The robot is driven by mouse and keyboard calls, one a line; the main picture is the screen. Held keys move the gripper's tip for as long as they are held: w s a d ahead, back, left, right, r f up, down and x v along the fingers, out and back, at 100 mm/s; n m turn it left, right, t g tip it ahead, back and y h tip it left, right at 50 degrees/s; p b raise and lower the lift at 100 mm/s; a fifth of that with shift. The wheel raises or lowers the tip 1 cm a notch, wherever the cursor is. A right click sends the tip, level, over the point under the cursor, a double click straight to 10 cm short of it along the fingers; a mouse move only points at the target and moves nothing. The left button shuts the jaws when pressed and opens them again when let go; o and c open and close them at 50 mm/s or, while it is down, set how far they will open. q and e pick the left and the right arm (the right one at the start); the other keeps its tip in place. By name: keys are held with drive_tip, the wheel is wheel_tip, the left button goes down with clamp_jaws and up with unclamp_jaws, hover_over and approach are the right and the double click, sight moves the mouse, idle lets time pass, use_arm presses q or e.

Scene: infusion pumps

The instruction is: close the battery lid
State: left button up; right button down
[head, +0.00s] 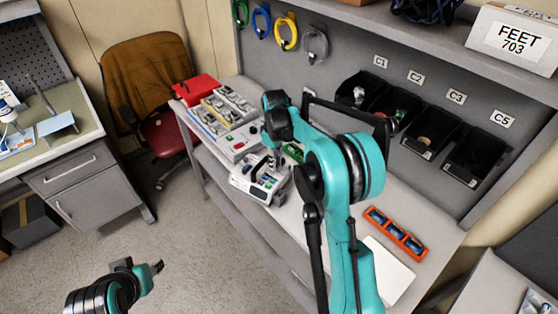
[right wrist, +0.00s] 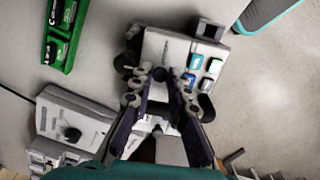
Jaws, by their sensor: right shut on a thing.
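A white infusion pump (head: 262,182) with coloured buttons lies on the workbench (head: 300,228). In the right wrist view the pump (right wrist: 180,52) fills the upper middle, its buttons to the right. My right gripper (right wrist: 162,82) is at the pump's near edge, its fingers on either side of a small dark part. In the head view the right gripper (head: 268,160) is over the pump, partly hidden by my arm. I cannot clearly make out the battery lid; the fingers cover that area. My left gripper (head: 152,267) is low at the left, away from the bench, its finger opening unclear.
A green battery holder (right wrist: 66,32) lies beside the pump. Another white device with a dark knob (right wrist: 72,132) is close by. An orange tray (head: 397,233) and a white sheet lie to the right. Black bins (head: 425,130) line the back. A chair (head: 150,85) stands left.

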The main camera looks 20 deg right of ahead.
drive_tip(key=shift+w+a+f+g+h, duration=0.2)
drive_tip(key=shift+w+f+g+h, duration=0.15)
drive_tip(key=shift+g, duration=0.2)
drive_tip(key=shift+w+a+f+g+h, duration=0.15)
drive_tip(key=shift+a+f+g+h, duration=0.1)
drive_tip(key=shift+g+h, duration=0.25)
drive_tip(key=c, duration=1.4)
unclamp_jaws()
drive_tip(key=shift+f, duration=0.1)
drive_tip(key=shift+c, duration=0.2)
drive_tip(key=shift+d, duration=0.1)
